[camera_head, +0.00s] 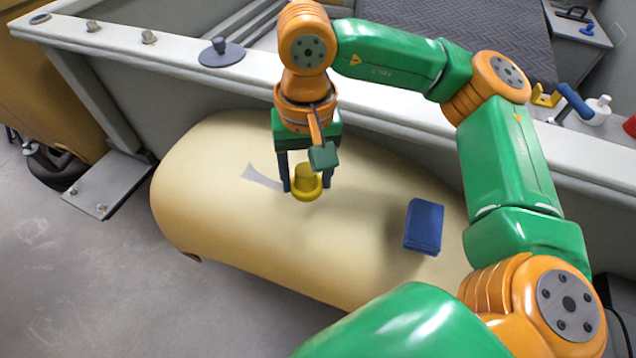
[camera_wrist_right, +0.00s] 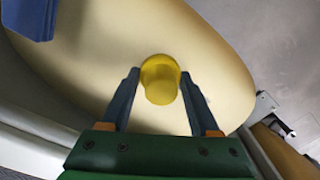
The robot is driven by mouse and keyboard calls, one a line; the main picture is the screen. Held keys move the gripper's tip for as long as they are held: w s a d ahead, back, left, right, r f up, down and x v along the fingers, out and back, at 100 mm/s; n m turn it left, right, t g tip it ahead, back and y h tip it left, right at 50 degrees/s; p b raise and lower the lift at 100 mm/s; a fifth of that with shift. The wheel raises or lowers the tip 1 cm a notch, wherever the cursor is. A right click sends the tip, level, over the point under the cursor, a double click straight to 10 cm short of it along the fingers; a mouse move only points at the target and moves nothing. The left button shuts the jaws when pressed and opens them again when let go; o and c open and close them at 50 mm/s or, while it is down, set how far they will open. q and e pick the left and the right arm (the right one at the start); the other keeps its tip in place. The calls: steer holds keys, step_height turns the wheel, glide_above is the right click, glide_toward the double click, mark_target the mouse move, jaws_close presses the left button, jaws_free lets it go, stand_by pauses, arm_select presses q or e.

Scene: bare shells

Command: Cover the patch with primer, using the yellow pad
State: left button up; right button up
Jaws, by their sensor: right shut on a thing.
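The yellow pad (camera_head: 307,184) is a round disc with a knob on top. My right gripper (camera_head: 307,176) is shut on it, with dark fingers on both sides. The right wrist view also shows the pad (camera_wrist_right: 161,82) between the fingertips (camera_wrist_right: 160,75). The pad is over the cream shell (camera_head: 220,225); I cannot tell whether it touches. The patch (camera_head: 262,179) is a grey, bow-like shape on the shell, just left of the pad, its right end partly hidden by a finger. My left gripper is not in view.
A blue block (camera_head: 424,226) sits on the shell, right of the pad. A pale rail (camera_head: 180,62) runs behind the shell, with a dark knobbed disc (camera_head: 221,52) on it. A white bottle (camera_head: 597,110) lies at the far right. Grey floor is open at lower left.

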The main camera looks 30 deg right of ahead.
steer(key=shift+w+r+m, duration=0.35)
steer(key=shift+w+m, duration=0.05)
steer(key=shift+m, duration=0.6)
steer(key=w+a+r+m, duration=0.1)
steer(key=w+a+m, duration=0.1)
steer(key=w+m, duration=0.35)
steer(key=m+b, duration=0.2)
steer(key=b, duration=0.3)
glide_above(285, 196)
step_height(285, 196, down, 6)
steer(key=shift+r, duration=0.1)
steer(key=shift+f+b, duration=0.85)
steer(key=shift+f, duration=0.4)
